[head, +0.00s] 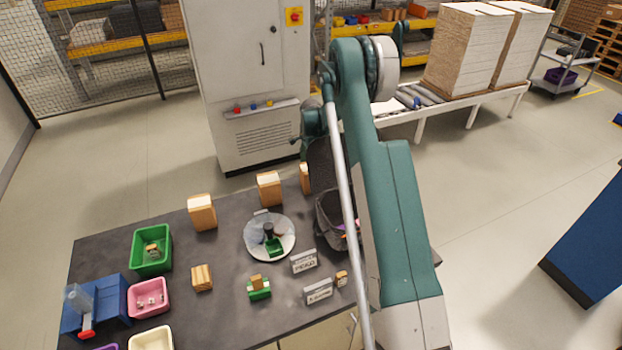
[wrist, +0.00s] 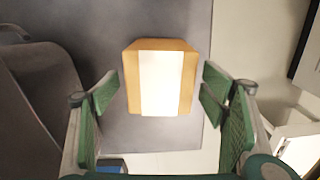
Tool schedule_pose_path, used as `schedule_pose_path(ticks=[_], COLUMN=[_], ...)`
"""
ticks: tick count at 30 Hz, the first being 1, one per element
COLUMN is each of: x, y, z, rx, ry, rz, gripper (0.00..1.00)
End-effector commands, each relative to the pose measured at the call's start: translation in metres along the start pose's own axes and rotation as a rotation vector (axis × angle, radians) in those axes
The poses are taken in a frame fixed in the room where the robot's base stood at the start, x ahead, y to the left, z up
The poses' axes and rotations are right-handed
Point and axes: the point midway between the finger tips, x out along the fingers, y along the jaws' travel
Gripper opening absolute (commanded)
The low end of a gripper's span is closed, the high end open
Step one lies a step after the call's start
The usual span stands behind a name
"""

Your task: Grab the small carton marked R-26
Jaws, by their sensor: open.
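In the wrist view a tan carton (wrist: 131,82) with a broad white strip down its middle stands on the dark table near its edge. My gripper (wrist: 160,103) is open, with one green-padded finger on each side of this carton and a gap on both sides. No marking on it can be read. In the head view tan cartons stand along the table's back edge: one at left (head: 202,213), one in the middle (head: 269,188), and one at right (head: 304,178) partly hidden by my arm. Their markings are too small to read.
A dark bag (head: 330,222) sits beside my arm. A grey cabinet (head: 245,130) stands behind.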

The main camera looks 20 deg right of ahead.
Motion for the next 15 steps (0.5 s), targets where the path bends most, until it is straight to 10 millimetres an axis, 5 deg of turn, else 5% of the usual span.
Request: schedule_pose_path(ticks=[8, 15], x=[-0.0001, -0.0002], y=[0.0, 0.0], z=[0.0, 0.0], rx=[0.0, 0.0], ry=[0.0, 0.0], rz=[0.0, 0.0], gripper=[0.71, 0.39])
